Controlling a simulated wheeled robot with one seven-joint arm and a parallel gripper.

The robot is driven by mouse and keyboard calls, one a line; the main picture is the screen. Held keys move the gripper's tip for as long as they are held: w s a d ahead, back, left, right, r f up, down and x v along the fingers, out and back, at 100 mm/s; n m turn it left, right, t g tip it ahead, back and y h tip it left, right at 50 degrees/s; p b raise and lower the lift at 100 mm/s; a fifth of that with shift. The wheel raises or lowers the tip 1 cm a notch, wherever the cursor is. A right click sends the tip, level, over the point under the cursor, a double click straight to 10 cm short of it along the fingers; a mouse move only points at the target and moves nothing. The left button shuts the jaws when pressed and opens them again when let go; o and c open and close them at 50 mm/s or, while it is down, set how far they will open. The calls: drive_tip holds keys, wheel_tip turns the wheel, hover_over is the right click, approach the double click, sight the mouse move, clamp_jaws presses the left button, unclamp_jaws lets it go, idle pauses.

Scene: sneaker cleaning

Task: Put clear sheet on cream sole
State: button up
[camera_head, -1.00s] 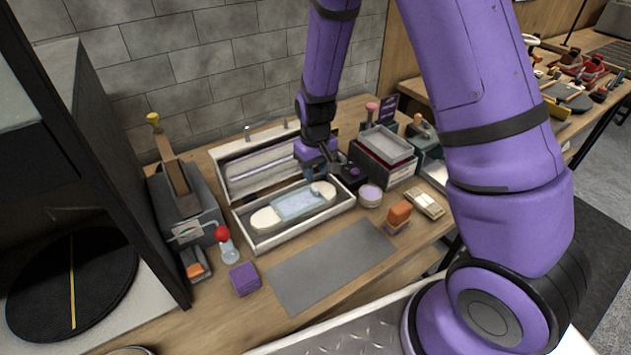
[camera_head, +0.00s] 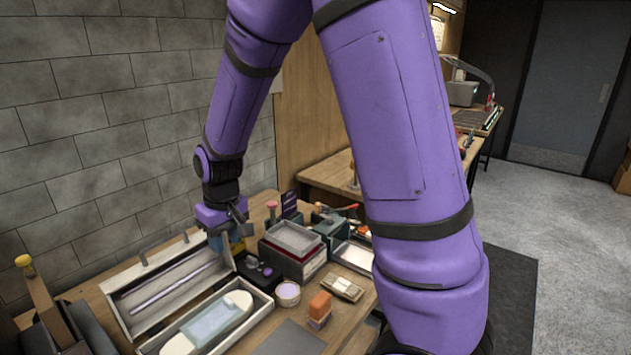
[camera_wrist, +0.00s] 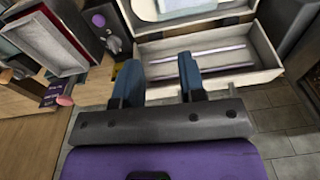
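The cream sole (camera_head: 238,301) lies in the front half of an open long white case (camera_head: 264,306). The clear sheet (camera_head: 210,322) is a pale bluish rectangle lying flat across the middle of the sole. In the wrist view the sheet (camera_wrist: 186,5) and sole show only in part at the top edge. My gripper (camera_wrist: 160,72) has its two blue fingers apart with nothing between them. In the head view my gripper (camera_head: 226,245) hangs above the right end of the case, apart from the sheet.
Stacked grey and red trays (camera_head: 292,238) stand right of the case. A round lilac tin (camera_head: 288,292), an orange block (camera_head: 320,304) and a cream bundle (camera_head: 343,287) are in front of them. A grey mat (camera_head: 290,340) is at the front.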

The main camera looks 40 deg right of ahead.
drive_tip(key=s+d+r+t, duration=0.1)
drive_tip(key=s+d+r, duration=0.1)
drive_tip(key=s+r, duration=0.4)
drive_tip(key=s+d+r+t, duration=0.1)
drive_tip(key=s+r, duration=0.4)
drive_tip(key=r, duration=0.4)
drive_tip(key=s+d+r+m+t, duration=0.1)
drive_tip(key=s+r, duration=0.1)
drive_tip(key=s, duration=0.4)
drive_tip(key=s+d+r+t, duration=0.1)
drive_tip(key=s+r, duration=0.2)
drive_tip(key=s, duration=0.4)
drive_tip(key=shift+d+r+m+h, duration=0.3)
drive_tip(key=shift+d+r+m, duration=0.05)
drive_tip(key=shift+d+m, duration=0.05)
